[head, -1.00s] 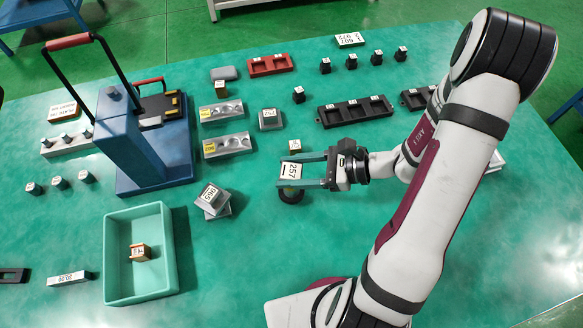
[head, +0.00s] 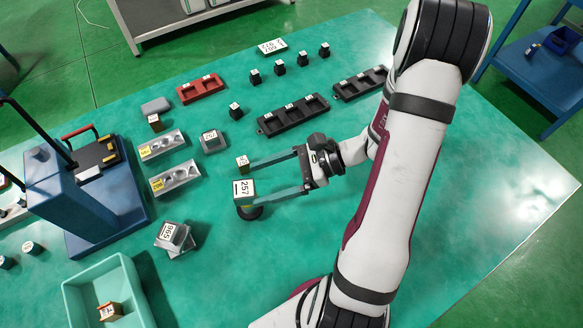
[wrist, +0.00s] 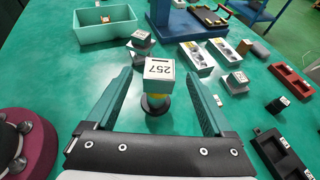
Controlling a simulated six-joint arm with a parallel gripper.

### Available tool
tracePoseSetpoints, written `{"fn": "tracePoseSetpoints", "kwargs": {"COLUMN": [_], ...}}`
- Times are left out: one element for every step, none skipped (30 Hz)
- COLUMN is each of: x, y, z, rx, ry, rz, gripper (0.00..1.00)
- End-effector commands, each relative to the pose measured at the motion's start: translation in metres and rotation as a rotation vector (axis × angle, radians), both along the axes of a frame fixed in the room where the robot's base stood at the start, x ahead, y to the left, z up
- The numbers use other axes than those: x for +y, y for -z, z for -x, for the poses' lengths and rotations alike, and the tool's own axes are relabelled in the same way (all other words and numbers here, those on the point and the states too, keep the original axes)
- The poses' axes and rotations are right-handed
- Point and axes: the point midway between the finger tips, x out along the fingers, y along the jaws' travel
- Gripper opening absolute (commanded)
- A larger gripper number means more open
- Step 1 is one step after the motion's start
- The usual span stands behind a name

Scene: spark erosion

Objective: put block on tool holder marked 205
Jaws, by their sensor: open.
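The block marked 257 (head: 244,188) is grey with a white top label. It sits upright on a round black stand (head: 250,211), and in the wrist view a yellow band shows between the block (wrist: 159,71) and the black base (wrist: 156,104). My gripper (head: 256,184) is open and empty, its two long green fingers spread wide and pointing at the block. In the wrist view the block lies between and just beyond the fingertips (wrist: 161,76). Two silver holders (head: 160,145) (head: 174,178) have yellow labels too small to read surely, so I cannot tell which is 205.
A block marked 965 (head: 172,233) rests on a grey piece, near a teal bin (head: 71,292). A blue press (head: 70,190) stands left. Black trays (head: 292,116) lie behind. The table right of my gripper is clear.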

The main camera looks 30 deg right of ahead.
Motion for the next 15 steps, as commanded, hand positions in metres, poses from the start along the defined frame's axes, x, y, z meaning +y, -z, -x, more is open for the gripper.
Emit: {"fn": "tracePoseSetpoints", "kwargs": {"x": [-0.012,-0.019,-0.027,-0.033,-0.038,-0.045,-0.049,-0.053,-0.056,-0.058,-0.057,-0.050,-0.042,-0.029,-0.010], "y": [-0.005,-0.008,-0.011,-0.014,-0.017,-0.020,-0.022,-0.023,-0.025,-0.026,-0.028,-0.033,-0.038,-0.045,-0.054], "z": [0.004,0.007,0.010,0.013,0.016,0.018,0.020,0.022,0.023,0.024,0.025,0.027,0.030,0.033,0.041], "rx": [-0.001,-0.002,-0.002,-0.001,0.000,-0.001,-0.001,0.000,0.000,0.001,0.000,-0.003,-0.007,-0.014,-0.029], "ry": [0.006,0.006,0.005,0.005,0.005,0.005,0.003,0.002,0.003,-0.001,-0.016,-0.058,-0.110,-0.183,-0.301], "rz": [0.004,0.003,0.003,0.003,0.003,0.003,0.001,0.002,0.001,0.003,0.012,0.038,0.072,0.119,0.200], "gripper": [0.86,0.86,0.86,0.86,0.86,0.86,0.86,0.86,0.86,0.86,0.86,0.86,0.86,0.86,0.86]}}
